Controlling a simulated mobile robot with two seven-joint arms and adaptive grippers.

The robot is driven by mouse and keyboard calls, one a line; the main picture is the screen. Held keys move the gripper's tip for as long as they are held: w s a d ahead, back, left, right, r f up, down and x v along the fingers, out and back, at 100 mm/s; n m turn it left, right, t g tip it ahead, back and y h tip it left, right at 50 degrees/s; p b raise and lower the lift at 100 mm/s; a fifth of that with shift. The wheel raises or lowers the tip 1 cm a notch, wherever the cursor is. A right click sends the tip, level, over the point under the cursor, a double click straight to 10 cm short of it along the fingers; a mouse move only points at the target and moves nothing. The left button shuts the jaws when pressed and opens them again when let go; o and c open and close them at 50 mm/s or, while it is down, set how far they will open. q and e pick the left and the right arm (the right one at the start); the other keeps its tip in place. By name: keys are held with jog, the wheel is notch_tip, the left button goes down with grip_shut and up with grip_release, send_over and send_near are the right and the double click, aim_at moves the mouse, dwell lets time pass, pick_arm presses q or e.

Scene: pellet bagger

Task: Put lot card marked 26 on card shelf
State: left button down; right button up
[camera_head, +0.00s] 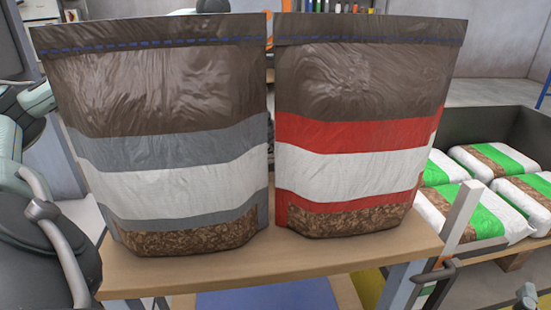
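I see no lot card and no card shelf in the head view. Two large upright bags fill the middle and may hide things behind them. The left bag (165,120) is brown with grey and white bands. The right bag (360,120) is brown with red and white bands. Both have a clear strip at the bottom showing brown pellets. Parts of my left arm (10,150) seem to show at the left edge, but I can make out no fingertips there. I can make out no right gripper.
The bags stand side by side on a wooden table top (270,265), with a narrow bare strip in front. At the right, a dark-walled bin (490,122) holds several green and white bags (490,160). A pale post (462,212) stands near the table's right corner.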

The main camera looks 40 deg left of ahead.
pick_arm(q)
notch_tip(320, 180, down, 3)
jog(key=shift+b, duration=0.55)
jog(key=shift+f, duration=0.1)
pick_arm(e)
jog(key=r+t, duration=0.1)
jog(key=s+r+t+y, duration=0.1)
jog(key=r, duration=0.3)
jog(key=shift+s+a+t, duration=0.35)
jog(key=shift+t, duration=0.05)
pick_arm(q)
jog(key=shift+f, duration=0.1)
pick_arm(e)
jog(key=shift+r+y, duration=0.1)
jog(key=shift+y, duration=0.2)
pick_arm(q)
jog(key=c, duration=1.6)
grip_release()
pick_arm(e)
jog(key=shift+s+d+r+t, duration=0.1)
jog(key=shift+r+t, duration=0.15)
jog(key=shift+t, duration=0.15)
